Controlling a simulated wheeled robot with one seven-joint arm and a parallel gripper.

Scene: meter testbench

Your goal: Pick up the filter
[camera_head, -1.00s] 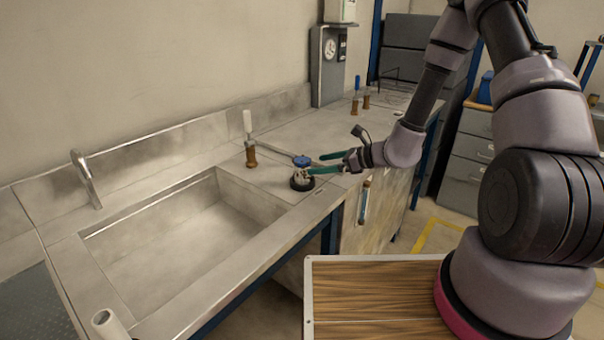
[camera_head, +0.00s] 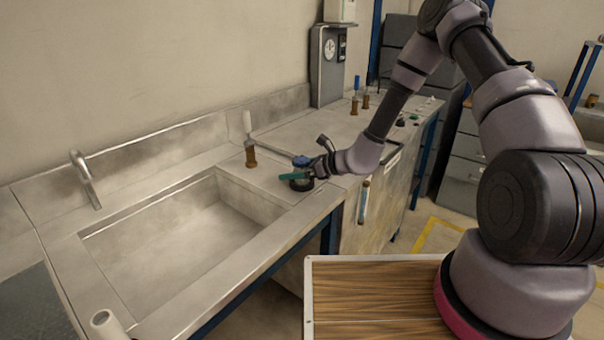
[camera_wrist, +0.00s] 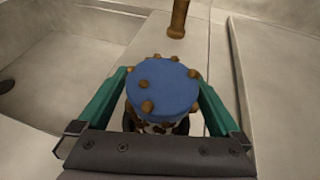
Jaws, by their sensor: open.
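The filter (camera_wrist: 165,88) has a round blue top with brown lumps on it and a mottled lower part. In the wrist view it stands between the two teal fingers of my gripper (camera_wrist: 163,95), which are open, one on each side. Its lower part is largely hidden behind the gripper body. In the head view the filter's blue top (camera_head: 301,161) shows just behind my gripper (camera_head: 297,177), above a black round base (camera_head: 302,184) on the counter. Whether the fingers touch the filter cannot be told.
The sink basin (camera_head: 165,235) lies left of the filter, with a tap (camera_head: 84,178) behind it. A brown post with a white top (camera_head: 250,150) stands behind the filter. A grey meter box (camera_head: 328,65) stands at the back wall.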

